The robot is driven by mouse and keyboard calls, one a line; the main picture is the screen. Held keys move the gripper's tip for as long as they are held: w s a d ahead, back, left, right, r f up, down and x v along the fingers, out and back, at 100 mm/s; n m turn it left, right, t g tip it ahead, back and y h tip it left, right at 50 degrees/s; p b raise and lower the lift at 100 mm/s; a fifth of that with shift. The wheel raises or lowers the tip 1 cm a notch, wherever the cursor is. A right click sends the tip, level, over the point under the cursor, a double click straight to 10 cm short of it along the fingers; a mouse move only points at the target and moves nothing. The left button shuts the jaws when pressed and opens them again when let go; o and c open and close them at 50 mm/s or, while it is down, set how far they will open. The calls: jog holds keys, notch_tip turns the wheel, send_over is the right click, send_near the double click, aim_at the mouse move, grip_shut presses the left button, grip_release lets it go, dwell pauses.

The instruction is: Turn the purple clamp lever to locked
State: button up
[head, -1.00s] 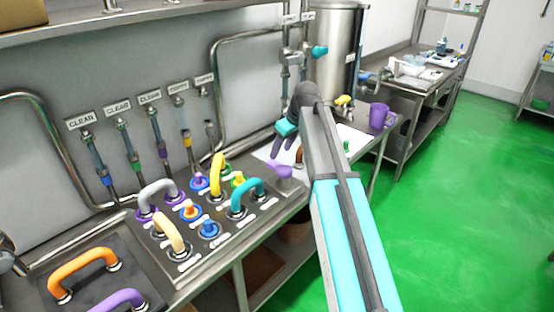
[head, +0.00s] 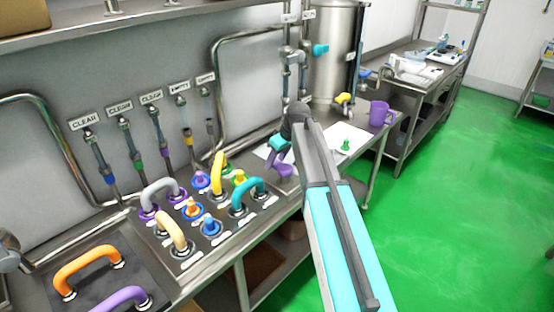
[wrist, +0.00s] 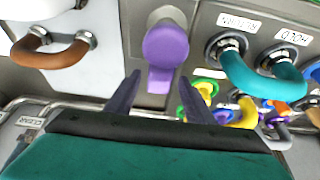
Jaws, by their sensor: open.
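The purple clamp lever (wrist: 166,47) has a round hub and a flat arm that points down the wrist picture, toward my gripper. In the head view my gripper (head: 274,160) is low beside the lever. No lock marking is readable.
The head view shows a panel of coloured handles and knobs, a yellow handle (head: 218,172), a purple mug (head: 379,113) and a steel tank (head: 335,50).

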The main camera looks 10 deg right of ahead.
grip_shut()
